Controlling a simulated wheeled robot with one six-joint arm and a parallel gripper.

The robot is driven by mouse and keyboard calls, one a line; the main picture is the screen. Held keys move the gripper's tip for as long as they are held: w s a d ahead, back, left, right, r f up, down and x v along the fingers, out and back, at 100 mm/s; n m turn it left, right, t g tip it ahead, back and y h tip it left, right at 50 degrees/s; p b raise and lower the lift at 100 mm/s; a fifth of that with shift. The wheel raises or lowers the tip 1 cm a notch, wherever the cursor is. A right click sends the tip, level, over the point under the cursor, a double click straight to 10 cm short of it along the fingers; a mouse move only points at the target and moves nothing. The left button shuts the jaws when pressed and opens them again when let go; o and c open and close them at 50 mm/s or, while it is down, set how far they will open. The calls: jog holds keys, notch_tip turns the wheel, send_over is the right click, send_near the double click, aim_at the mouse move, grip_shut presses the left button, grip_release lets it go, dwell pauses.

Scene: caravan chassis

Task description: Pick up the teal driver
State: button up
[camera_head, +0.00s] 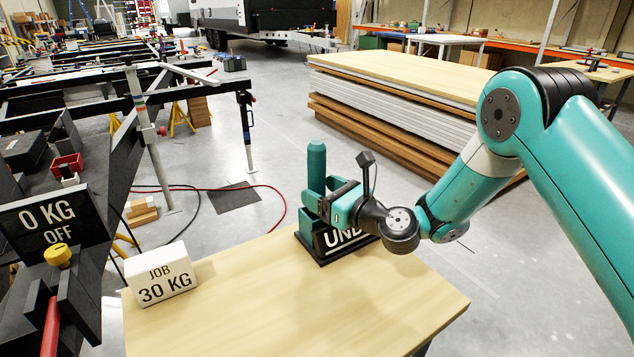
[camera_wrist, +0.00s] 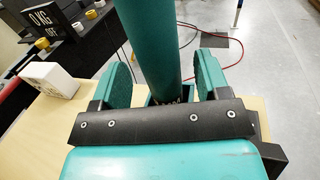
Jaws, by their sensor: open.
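The teal driver (camera_head: 317,166) stands upright in a black holder (camera_head: 321,254) at the far edge of the wooden table. Its upper part is a thick teal cylinder. My gripper (camera_head: 327,196) is at the driver's lower part, level with the top of the holder. In the wrist view the driver (camera_wrist: 150,40) rises between the two teal fingers of my gripper (camera_wrist: 163,88). The fingers are open, with a visible gap on each side of the driver. The holder's sign is partly hidden behind my gripper, and only "UND" can be read.
A white block reading "JOB 30 KG" (camera_head: 161,275) stands on the left of the table (camera_head: 300,315). A black panel reading "0 KG OFF" (camera_head: 48,225) with a yellow knob (camera_head: 58,254) is at the left. The table's front and middle are clear. Stacked boards (camera_head: 400,95) stand behind.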

aim_at(310, 184)
jog(key=p+x, duration=0.1)
jog(key=x, duration=0.2)
jog(key=shift+w+a+r, duration=0.1)
jog(key=shift+w+a, duration=0.15)
jog(key=shift+r, duration=0.1)
grip_shut()
notch_tip(310, 184, up, 19)
jog(key=shift+f+p, duration=0.15)
jog(key=shift+p, duration=1)
jog(key=shift+r, duration=0.65)
